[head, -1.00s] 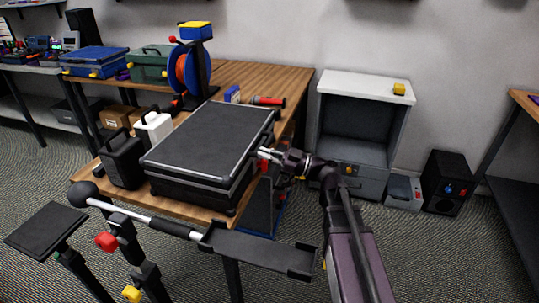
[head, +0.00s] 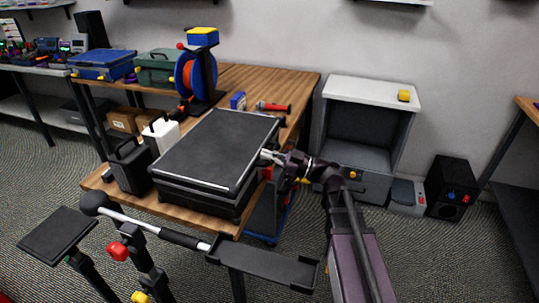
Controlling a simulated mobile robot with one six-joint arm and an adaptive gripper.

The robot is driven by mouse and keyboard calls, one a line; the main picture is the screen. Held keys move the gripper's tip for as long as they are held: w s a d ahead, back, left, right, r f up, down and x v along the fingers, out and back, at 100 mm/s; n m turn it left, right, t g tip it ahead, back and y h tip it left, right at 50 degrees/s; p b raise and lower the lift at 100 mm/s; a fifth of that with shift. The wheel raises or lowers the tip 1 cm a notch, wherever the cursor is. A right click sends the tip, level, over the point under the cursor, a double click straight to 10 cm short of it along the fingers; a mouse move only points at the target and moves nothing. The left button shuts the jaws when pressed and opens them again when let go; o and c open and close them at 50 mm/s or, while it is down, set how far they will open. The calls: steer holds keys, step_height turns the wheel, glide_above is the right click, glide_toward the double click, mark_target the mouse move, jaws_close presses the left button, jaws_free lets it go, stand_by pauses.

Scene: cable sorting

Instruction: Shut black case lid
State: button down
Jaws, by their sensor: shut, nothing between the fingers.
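The black case (head: 205,197) with silver edge trim sits on the wooden table near its front right. Its lid (head: 220,145) lies over the base and looks nearly flat; a dark gap seems to show along the front, and I cannot tell whether it is fully down. My gripper (head: 268,156) is shut and empty at the right edge of the lid, touching or very close to it. The fingertips are small here, and the case's right side is partly hidden by my arm.
On the table (head: 258,82) stand a black container (head: 130,167), a white container (head: 160,135), a cable reel (head: 197,75), and a red flashlight (head: 272,106). Right of the table are a grey open cabinet (head: 365,125) and a black speaker box (head: 452,186).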

steer(key=f+b+v, duration=0.1)
steer(key=b+v, duration=0.3)
steer(key=v, duration=0.5)
steer(key=shift+f+b, duration=0.35)
steer(key=shift+f, duration=0.15)
steer(key=shift+s, duration=0.1)
steer(key=s+a+f+m+g+h, duration=0.1)
steer(key=s+f+m+h, duration=0.1)
steer(key=f+m+h, duration=0.35)
steer(key=s+a+f+m+g+h, duration=0.1)
steer(key=s+f+m+h, duration=0.15)
steer(key=f, duration=0.55)
steer(key=s+d+f+m+g+h, duration=0.2)
steer(key=s+d+f+m+h, duration=0.2)
steer(key=d+f+m+h, duration=0.7)
step_height(320, 180, up, 24)
steer(key=d+n+h+p, duration=0.1)
steer(key=p, duration=2.1)
steer(key=shift+d, duration=0.25)
